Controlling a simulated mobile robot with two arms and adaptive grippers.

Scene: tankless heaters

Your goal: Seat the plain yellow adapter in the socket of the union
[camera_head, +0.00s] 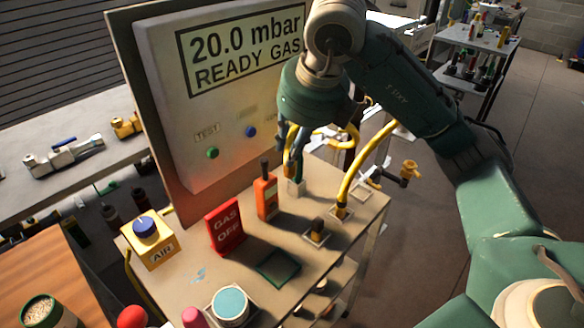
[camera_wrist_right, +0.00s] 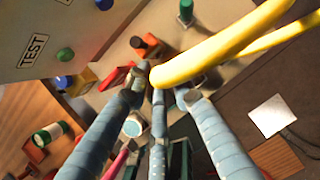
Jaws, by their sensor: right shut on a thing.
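My right gripper (camera_head: 293,160) is above the back right of the bench, just in front of the panel. In the right wrist view its blue-grey fingers (camera_wrist_right: 157,85) close around the end of a thick yellow hose (camera_wrist_right: 220,48). The fingers hide that end, so I cannot tell whether the plain yellow adapter is on it. A small pale block (camera_head: 296,187) is right below the fingers; contact is unclear. A second yellow hose (camera_head: 362,160) ends in a brass-coloured fitting on a small plate. I cannot identify the union for certain. My left gripper is out of view.
An orange handheld meter (camera_head: 266,197) and a red GAS OFF sign (camera_head: 226,226) stand close left of the gripper. A dark fitting (camera_head: 318,228) sits on a plate in front. A green tray (camera_head: 278,268) and yellow AIR box (camera_head: 150,240) are nearer. The panel (camera_head: 190,115) rises behind.

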